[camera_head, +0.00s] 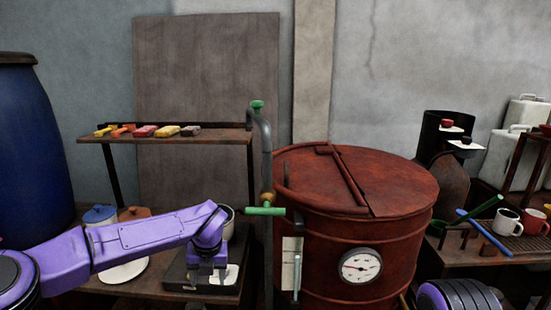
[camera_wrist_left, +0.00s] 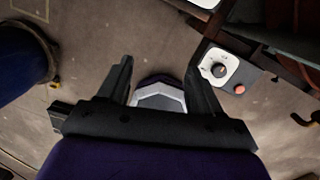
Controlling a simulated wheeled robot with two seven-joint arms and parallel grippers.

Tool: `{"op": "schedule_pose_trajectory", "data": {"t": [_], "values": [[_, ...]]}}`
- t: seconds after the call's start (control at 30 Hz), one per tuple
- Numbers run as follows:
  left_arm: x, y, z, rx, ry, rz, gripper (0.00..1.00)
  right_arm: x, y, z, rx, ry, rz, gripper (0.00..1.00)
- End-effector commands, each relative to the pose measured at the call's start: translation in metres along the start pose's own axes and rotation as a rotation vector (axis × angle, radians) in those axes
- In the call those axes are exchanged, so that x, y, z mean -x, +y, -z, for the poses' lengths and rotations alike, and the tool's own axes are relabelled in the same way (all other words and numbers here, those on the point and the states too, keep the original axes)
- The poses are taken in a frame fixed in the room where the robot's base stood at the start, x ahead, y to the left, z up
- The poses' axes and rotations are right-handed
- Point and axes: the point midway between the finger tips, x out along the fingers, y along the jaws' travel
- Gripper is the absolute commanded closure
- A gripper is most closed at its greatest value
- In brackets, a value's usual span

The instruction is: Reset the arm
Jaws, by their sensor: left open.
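My left arm (camera_head: 130,245) is purple and reaches in from the left, bent down at the wrist. My left gripper (camera_head: 207,282) points down in front of a dark box-like device on the low bench, left of the red vat (camera_head: 360,185). In the left wrist view the left gripper (camera_wrist_left: 163,72) has its two black fingers spread apart. A pale, faceted object shows between and below them, and I cannot tell what it is. Nothing is visibly held. A purple and black part of my right arm (camera_head: 455,298) shows at the lower right; its gripper is out of view.
The vat carries a dial gauge (camera_head: 361,265) and a pipe with a green valve handle (camera_head: 265,211). A shelf (camera_head: 180,140) holds several coloured blocks. A blue barrel (camera_head: 32,150) stands left. Mugs (camera_head: 508,222) stand right. A white control panel (camera_wrist_left: 222,67) is near the fingers.

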Motion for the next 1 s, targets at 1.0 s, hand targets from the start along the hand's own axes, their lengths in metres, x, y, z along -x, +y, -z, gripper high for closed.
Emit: {"op": "schedule_pose_trajectory", "data": {"t": [1.0], "values": [[-0.233, 0.151, 0.388, -2.686, 0.061, -0.301, 0.35, 0.000, 0.000, 0.000, 0.000, 0.000, 0.000, 0.57]]}}
